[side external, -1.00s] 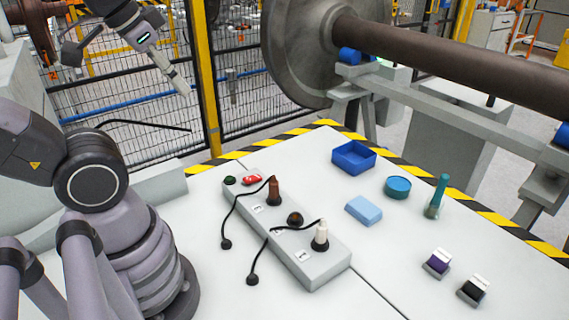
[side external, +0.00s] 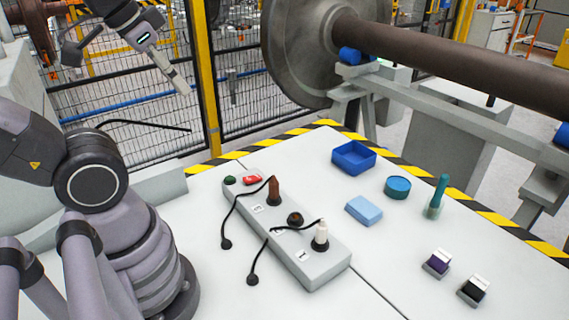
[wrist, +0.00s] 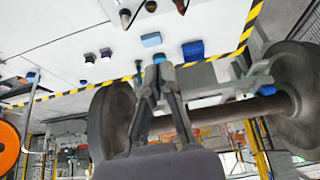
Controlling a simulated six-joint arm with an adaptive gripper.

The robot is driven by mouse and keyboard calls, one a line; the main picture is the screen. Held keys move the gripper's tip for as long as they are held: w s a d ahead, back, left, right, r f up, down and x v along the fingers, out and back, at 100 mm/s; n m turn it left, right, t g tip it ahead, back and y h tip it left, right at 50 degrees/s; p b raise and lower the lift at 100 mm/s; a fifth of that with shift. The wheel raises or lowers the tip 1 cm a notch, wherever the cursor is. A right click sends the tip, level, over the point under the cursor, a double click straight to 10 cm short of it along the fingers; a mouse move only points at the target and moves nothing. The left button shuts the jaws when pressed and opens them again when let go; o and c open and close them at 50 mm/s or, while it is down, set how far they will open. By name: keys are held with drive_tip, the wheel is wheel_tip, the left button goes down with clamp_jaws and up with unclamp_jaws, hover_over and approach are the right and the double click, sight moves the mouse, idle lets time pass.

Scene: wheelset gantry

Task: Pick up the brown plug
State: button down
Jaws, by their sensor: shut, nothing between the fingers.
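The brown plug (side external: 274,191) stands upright in the far part of a grey power strip (side external: 318,268) on the white table. A black cord runs from it to the left. In the wrist view the brown plug (wrist: 180,5) is cut by the top edge. A white plug (side external: 320,236) stands in the near end of the strip, with a dark empty-looking socket (side external: 295,218) between them. My gripper (side external: 184,88) is shut and empty, high up and to the left of the strip, well apart from the plug. Its fingers (wrist: 159,72) show close together in the wrist view.
A blue tray (side external: 353,158), a light blue block (side external: 363,210), a round blue container (side external: 397,187) and a teal bottle-like item (side external: 437,197) stand right of the strip. Purple (side external: 437,263) and black (side external: 473,290) items are at the front right. A fence and large wheelset (side external: 320,50) lie behind.

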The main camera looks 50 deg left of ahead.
drive_tip(key=c, duration=1.8)
unclamp_jaws()
drive_tip(key=o, duration=1)
drive_tip(key=g, duration=0.1)
hover_over(271, 181)
drive_tip(key=s, duration=0.2)
wheel_tip(271, 181, down, 26)
drive_tip(key=shift+a+r, duration=0.1)
drive_tip(key=shift+w+f, duration=0.15)
drive_tip(key=shift+f, duration=0.6)
drive_tip(key=shift+x, duration=3.3)
